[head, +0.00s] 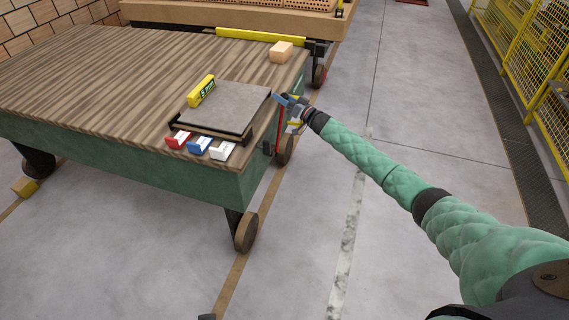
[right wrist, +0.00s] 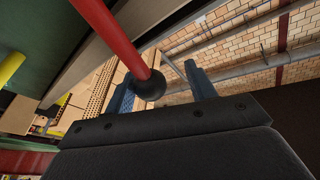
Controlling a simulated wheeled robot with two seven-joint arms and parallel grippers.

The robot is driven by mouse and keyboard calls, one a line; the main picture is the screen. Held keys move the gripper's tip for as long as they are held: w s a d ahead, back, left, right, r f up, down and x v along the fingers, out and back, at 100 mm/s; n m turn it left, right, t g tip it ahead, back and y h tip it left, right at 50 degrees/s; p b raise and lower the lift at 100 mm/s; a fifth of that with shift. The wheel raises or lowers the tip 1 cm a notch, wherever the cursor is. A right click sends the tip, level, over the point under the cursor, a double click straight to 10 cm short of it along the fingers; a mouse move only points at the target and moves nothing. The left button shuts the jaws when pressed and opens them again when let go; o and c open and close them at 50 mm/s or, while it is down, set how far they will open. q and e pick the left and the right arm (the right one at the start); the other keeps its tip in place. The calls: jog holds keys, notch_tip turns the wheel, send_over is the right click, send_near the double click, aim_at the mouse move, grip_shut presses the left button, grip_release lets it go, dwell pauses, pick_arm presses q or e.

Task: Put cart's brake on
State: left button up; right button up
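The cart (head: 110,75) has a striped wood-look top, green sides and dark wheels. A red lever (head: 279,128) stands at its right side, above a wheel. In the right wrist view the red lever (right wrist: 112,28) ends in a black ball knob (right wrist: 148,83). My right gripper (head: 285,99) is at the lever's upper end, beside the cart's right edge. Its blue fingers are apart in the right wrist view (right wrist: 160,75), and the knob shows between them, nearer the left finger. I cannot tell if they touch.
On the cart lie a grey plate (head: 225,105), a yellow device (head: 201,90), red, blue and white blocks (head: 199,145), and a tan box (head: 281,52). A yellow bar (head: 260,37) runs along the far edge. Floor to the right is clear up to yellow fencing (head: 505,40).

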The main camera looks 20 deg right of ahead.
jog(key=s+a+f+n+g+y+b, duration=0.2)
jog(key=s+a+n+y+b, duration=0.3)
jog(key=s+a+n+b, duration=0.6)
jog(key=s+d+f+m+p, duration=0.1)
jog(key=s+d+f+p, duration=0.25)
jog(key=s+d, duration=0.4)
jog(key=s+a+f+m+t+h+p, duration=0.2)
jog(key=s+f+m+h, duration=0.3)
jog(key=h, duration=0.8)
jog(key=shift+s+a+f+m+p, duration=0.25)
jog(key=shift+a+f+m+p, duration=0.3)
jog(key=shift+f+m, duration=0.55)
jog(key=shift+r, duration=0.2)
jog(key=shift+c, duration=0.2)
